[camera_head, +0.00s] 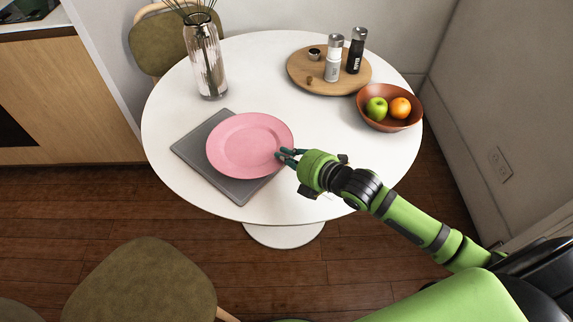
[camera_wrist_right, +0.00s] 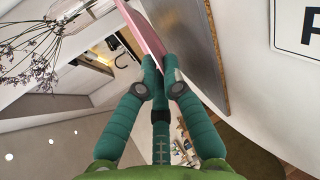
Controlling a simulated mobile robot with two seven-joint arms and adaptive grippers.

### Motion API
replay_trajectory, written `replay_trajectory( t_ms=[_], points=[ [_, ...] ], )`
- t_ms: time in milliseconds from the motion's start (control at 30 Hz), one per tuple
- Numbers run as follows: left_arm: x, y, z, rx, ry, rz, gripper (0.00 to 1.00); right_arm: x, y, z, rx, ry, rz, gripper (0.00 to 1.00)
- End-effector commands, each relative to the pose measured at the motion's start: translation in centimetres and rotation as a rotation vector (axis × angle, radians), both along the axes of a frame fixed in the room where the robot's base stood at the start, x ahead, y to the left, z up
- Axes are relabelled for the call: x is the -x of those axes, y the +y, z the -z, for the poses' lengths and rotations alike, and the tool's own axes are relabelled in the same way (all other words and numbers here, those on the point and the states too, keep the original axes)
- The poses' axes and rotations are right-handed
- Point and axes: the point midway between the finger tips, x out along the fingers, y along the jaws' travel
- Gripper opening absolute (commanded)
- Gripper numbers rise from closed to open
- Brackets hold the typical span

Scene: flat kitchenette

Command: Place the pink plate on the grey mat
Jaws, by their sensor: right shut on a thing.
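The round pink plate (camera_head: 247,143) lies over the grey mat (camera_head: 203,178) on the white table in the head view. The mat shows past the plate at its left and front. I cannot tell whether the plate touches the mat or is held just above it. My right gripper (camera_head: 285,156) is shut on the plate's right rim. In the right wrist view my fingers (camera_wrist_right: 162,75) close on the pink plate's edge (camera_wrist_right: 142,30), with the grey mat (camera_wrist_right: 190,45) beside it. My left gripper is not in view.
The white table (camera_head: 340,165) is clear in its middle. A glass vase (camera_head: 206,65) stands at the back left. A round wooden tray (camera_head: 305,73) with two shakers is at the back. A bowl (camera_head: 372,112) of fruit is at the right. A green chair (camera_head: 140,285) stands in front.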

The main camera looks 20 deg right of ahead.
Motion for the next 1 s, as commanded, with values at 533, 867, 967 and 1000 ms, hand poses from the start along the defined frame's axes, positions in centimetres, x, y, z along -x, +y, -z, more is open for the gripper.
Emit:
replay_trajectory(
  t_ms=[533, 867, 967, 1000],
  points=[
    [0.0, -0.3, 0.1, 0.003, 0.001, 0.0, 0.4, -0.1, 0.1, 3.8, -0.003, -0.006, -0.001, 0.0],
    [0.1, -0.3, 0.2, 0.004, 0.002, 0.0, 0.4, 0.0, 0.0, 4.3, 0.0, 0.001, 0.0, 0.19],
    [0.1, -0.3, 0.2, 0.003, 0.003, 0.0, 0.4, 0.0, 0.0, 4.3, 0.0, 0.001, 0.0, 0.19],
    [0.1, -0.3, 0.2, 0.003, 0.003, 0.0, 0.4, 0.0, 0.0, 4.3, 0.001, 0.002, 0.0, 0.19]
  ],
)
